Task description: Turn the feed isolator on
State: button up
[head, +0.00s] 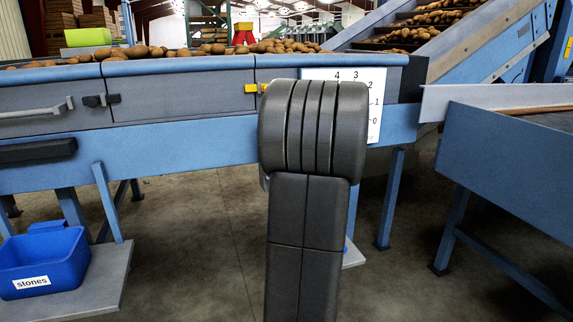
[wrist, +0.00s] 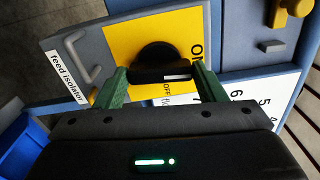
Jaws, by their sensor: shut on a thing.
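The feed isolator is a black rotary knob (wrist: 157,54) on a yellow plate (wrist: 122,42), with a white "feed isolator" label (wrist: 67,77) beside it. My gripper (wrist: 160,75) has its two green fingers on either side of the knob's bar and is shut on it. A white mark shows on the bar, towards the right finger. An "OFF" word is printed on the plate just below the knob, and larger letters, partly cut off by the right finger, stand to its right. In the head view my arm hides the isolator and my gripper.
A grey handle (wrist: 82,58) stands close left of the knob. A white number scale (head: 375,105) and a yellow lever (wrist: 290,18) are to the right. The potato conveyor (head: 190,85) runs behind; a blue "stones" bin (head: 45,262) sits low left.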

jog(key=shift+n, duration=0.5)
jog(key=o, duration=1)
jog(key=p+v, duration=0.1)
jog(key=v, duration=1.2)
jog(key=shift+s+d, duration=0.1)
jog(key=shift+s, duration=0.25)
jog(key=shift+w, duration=0.1)
jog(key=b+x, duration=0.1)
jog(key=x, duration=1.2)
jog(key=shift+w, duration=0.3)
